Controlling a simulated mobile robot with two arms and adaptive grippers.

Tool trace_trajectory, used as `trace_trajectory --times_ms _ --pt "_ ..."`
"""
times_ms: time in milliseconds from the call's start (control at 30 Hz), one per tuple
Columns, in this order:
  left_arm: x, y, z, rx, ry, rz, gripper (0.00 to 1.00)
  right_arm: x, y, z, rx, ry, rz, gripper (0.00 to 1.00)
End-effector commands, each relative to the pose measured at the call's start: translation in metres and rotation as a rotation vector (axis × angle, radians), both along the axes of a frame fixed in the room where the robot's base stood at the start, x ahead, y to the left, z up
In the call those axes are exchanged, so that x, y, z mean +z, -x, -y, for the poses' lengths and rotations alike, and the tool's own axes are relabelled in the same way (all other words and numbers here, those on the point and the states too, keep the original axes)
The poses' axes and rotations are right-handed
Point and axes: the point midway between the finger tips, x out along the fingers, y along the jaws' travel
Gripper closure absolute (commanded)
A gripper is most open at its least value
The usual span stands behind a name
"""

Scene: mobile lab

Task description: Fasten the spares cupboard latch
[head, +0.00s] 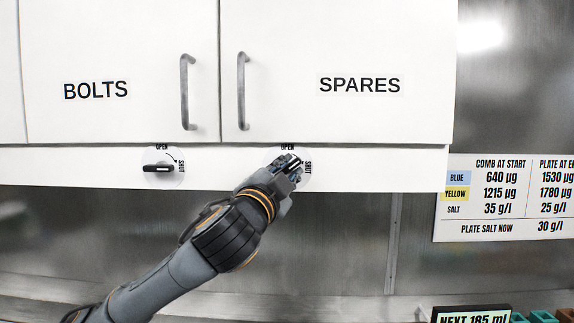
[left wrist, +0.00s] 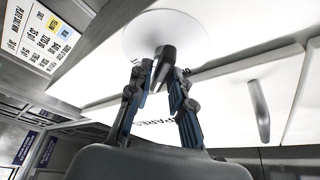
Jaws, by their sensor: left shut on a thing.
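The spares cupboard door (head: 350,50) is white, marked SPARES, and looks closed flush with the frame. Its latch sits on the rail below the door, on a round white plate (head: 271,155) with OPEN at the top and SHUT at the right. My left gripper (head: 288,164) is at this latch and covers most of it. In the left wrist view the dark latch handle (left wrist: 166,58) stands between the two fingers of my left gripper (left wrist: 159,78), which are shut on it. Which mark the handle points to is hidden. My right gripper is out of view.
The bolts cupboard door (head: 110,50) is closed on the left, with its own black latch (head: 158,168) below, handle lying sideways. Vertical bar handles (head: 242,92) stand out from both doors. A printed sheet (head: 505,198) hangs at the right. Small coloured items stand at bottom right.

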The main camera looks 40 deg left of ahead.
Motion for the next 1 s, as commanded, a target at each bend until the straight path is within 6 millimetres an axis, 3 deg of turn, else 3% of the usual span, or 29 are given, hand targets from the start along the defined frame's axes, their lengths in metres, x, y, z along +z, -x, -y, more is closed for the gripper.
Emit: trace_trajectory --times_ms 500,1000 --pt "0.002 0.000 -0.001 0.004 -0.354 -0.298 1.00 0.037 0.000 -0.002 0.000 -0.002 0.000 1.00" --pt "-0.001 0.000 0.000 0.003 -0.508 -0.428 1.00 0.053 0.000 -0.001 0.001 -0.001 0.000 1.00"
